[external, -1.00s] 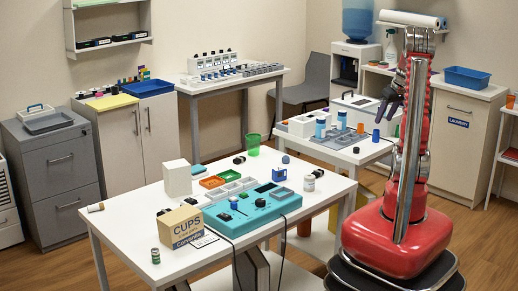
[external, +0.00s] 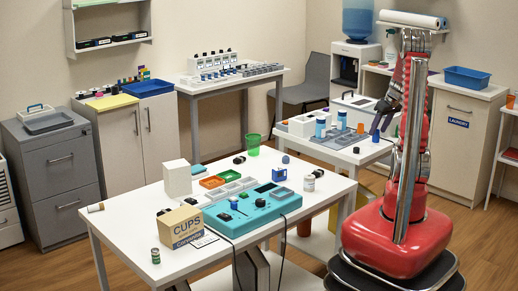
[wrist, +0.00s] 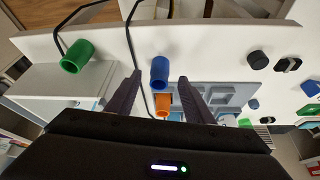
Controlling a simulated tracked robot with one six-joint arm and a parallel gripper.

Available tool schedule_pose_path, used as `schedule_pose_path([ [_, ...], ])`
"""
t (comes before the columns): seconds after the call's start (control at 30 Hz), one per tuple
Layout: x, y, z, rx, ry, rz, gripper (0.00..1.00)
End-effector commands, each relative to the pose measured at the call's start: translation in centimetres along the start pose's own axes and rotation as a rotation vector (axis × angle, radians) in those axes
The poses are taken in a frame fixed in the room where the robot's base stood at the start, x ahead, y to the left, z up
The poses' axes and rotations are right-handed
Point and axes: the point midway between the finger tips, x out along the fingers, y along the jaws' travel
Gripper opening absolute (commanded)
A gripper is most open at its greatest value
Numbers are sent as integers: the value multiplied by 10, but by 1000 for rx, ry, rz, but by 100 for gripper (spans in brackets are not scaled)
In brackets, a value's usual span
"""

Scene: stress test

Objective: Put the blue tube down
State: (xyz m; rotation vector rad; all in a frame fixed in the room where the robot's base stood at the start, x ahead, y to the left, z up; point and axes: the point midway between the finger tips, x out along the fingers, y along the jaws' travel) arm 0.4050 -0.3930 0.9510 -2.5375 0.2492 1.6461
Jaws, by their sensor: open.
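The blue tube (wrist: 159,72) shows in the wrist view between the tips of my gripper (wrist: 160,78), apart from both fingers in the picture. It appears to stand on the white side table (external: 340,154). My gripper (external: 381,130) is open, with its fingers pointing down over the right part of that table in the external view. I cannot tell the exact height of the fingertips against the tube.
An orange tube (wrist: 162,103) is close to the blue one, and a green tube (wrist: 77,55) is to the left. A grey tray (wrist: 228,95) and dark caps (wrist: 257,60) lie to the right. Dark cables run past the tubes. A larger white table (external: 130,213) stands in front.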

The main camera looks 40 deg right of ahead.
Motion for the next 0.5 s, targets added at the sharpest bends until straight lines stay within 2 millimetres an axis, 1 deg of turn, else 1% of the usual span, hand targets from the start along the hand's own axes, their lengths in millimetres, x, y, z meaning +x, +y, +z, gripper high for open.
schedule_pose_path([
  [0.1, 16, 0, -1, 1, -2, -2, 47],
  [0.23, 30, 0, -2, 0, -1, -1, 47],
  [0.33, 35, 0, -2, 0, 0, -1, 47],
  [0.5, 36, 1, -2, 0, 1, 0, 47],
])
